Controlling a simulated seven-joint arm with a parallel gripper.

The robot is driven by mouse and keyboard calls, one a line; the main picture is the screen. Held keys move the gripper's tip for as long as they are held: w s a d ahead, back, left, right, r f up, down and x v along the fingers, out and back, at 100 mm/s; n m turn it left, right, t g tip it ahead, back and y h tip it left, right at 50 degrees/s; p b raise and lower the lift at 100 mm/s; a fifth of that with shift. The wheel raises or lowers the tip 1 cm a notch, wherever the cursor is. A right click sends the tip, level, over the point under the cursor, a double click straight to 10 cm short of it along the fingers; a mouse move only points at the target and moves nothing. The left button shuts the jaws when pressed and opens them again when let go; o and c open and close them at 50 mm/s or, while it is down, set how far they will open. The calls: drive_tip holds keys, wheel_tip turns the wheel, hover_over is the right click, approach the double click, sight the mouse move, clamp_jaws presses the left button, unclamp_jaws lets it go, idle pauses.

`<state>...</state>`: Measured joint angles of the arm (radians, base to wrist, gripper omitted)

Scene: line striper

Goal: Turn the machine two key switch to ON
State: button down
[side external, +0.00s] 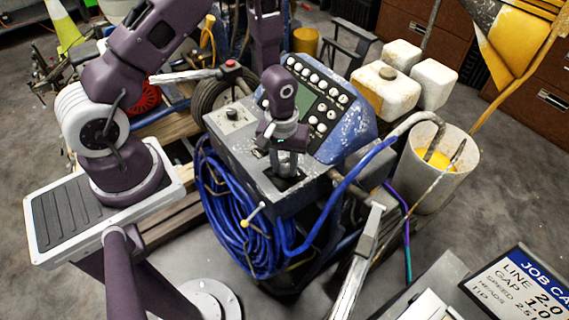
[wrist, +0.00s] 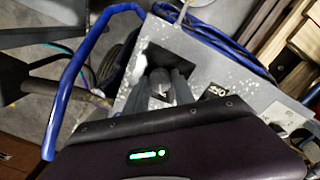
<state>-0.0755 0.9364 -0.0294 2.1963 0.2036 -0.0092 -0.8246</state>
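The line striper has a grey control box (side external: 225,129) with a blue panel (side external: 350,125) of white round buttons behind it. My gripper (side external: 287,168) points down over a dark square recess in the box top; the recess (wrist: 150,58) also shows in the wrist view. There, my gripper's fingers (wrist: 163,92) stand on either side of a short grey post (wrist: 159,80). I cannot tell whether they touch it. A small dark knob (side external: 232,113) on a light plate sits left of my gripper. No ON marking is legible, and I cannot tell which part is the key switch.
A blue hose (side external: 345,190) arches right of the box, and a blue hose coil (side external: 232,215) hangs at its front. A white bucket (side external: 432,170) stands at right, near white jugs (side external: 385,88). A job card (side external: 520,290) lies at lower right.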

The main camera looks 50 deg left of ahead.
idle(0.3)
drive_tip(key=m, duration=1.1)
drive_tip(key=shift+m, duration=0.3)
drive_tip(key=shift+w+m, duration=0.1)
drive_tip(key=shift+m, duration=0.2)
drive_tip(key=c, duration=1.1)
unclamp_jaws()
drive_tip(key=shift+o, duration=0.2)
